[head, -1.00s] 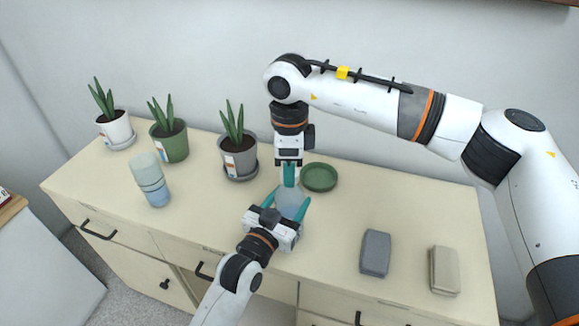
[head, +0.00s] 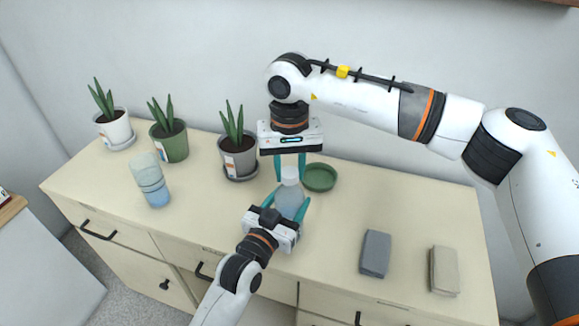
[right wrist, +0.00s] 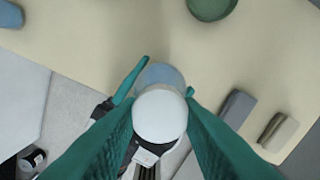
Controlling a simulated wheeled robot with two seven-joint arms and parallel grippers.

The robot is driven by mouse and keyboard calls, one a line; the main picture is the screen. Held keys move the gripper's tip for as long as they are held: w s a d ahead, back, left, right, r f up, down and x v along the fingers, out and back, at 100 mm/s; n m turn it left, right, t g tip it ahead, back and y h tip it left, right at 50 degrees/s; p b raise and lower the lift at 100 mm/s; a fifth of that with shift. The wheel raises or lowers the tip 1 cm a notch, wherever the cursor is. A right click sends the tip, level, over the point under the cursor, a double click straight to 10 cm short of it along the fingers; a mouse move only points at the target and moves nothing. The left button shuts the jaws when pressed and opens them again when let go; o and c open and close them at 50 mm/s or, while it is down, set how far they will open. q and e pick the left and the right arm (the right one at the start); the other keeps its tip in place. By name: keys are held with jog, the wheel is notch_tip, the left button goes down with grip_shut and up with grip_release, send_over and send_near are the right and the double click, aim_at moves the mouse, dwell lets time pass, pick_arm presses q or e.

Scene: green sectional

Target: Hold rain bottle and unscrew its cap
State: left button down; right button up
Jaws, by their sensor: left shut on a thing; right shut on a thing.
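The rain bottle (head: 289,198) is pale, translucent blue and stands upright near the middle of the cabinet top. Its white cap (head: 290,173) is on top and shows large and round in the right wrist view (right wrist: 160,115). My left gripper (head: 287,204) comes from the front and is shut on the bottle's body, one teal finger on each side. My right gripper (head: 290,168) points straight down from above and is shut on the cap. Whether the cap has risen from the neck cannot be told.
A green saucer (head: 319,177) lies just right of the bottle. A potted plant (head: 238,157) stands behind left, with two more further left. A grey block (head: 375,254) and a beige block (head: 444,270) lie front right.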

aim_at(289, 172)
pick_arm(q)
jog(key=shift+f, duration=0.1)
pick_arm(e)
jog(key=shift+r, duration=0.15)
dwell(0.4)
jog(key=shift+r, duration=1)
jog(key=shift+r, duration=2)
pick_arm(q)
jog(key=shift+c, duration=1.6)
grip_release()
jog(key=shift+s, duration=0.1)
